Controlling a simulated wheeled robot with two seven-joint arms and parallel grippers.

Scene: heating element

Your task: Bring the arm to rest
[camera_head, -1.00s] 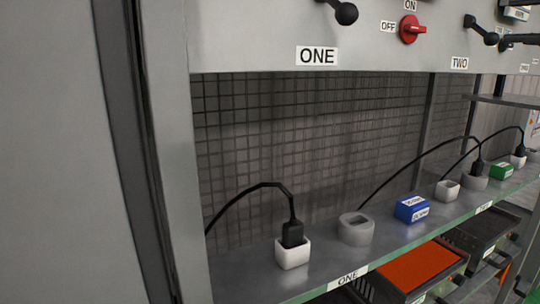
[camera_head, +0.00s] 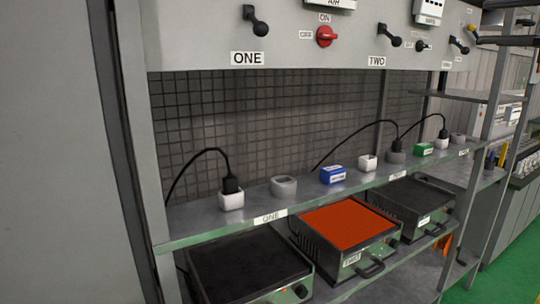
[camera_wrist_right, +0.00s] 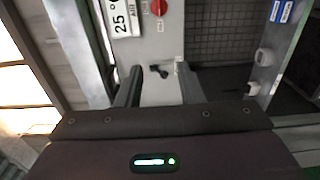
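My right gripper (camera_wrist_right: 158,75) shows in the right wrist view. Its two dark fingers are apart, with nothing held between them. Beyond the fingertips is a grey panel with a black lever (camera_wrist_right: 158,71) and a red knob (camera_wrist_right: 159,7); whether the fingers touch anything there is hard to tell. I cannot clearly make out the right gripper in the head view. My left gripper is in neither view.
A grey rack fills the head view, with a red switch (camera_head: 325,36) on its panel. Its shelf (camera_head: 300,207) holds white and grey sockets, a blue block (camera_head: 333,174) and a green block (camera_head: 424,149). Below are heaters, one orange-topped (camera_head: 345,228). Green floor (camera_head: 510,270) is clear at right.

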